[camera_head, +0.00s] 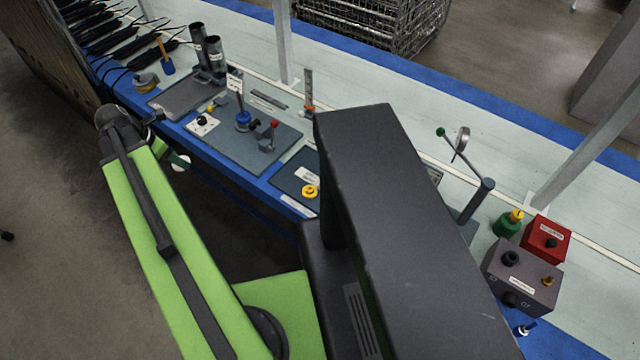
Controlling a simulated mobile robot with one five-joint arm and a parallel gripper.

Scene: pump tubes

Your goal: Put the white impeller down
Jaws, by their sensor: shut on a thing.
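My gripper (177,157) is at the far end of my green arm, just in front of the bench's blue front edge and over the dark gap beside it. It is shut on a small white round thing, which looks like the white impeller (181,165). Only part of it shows, and it is clear of the bench top. The jaws are small and partly hidden by the arm's end.
The bench (250,80) holds grey mats, one with a blue-based fixture (243,121). A red box (546,239) stands at right.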

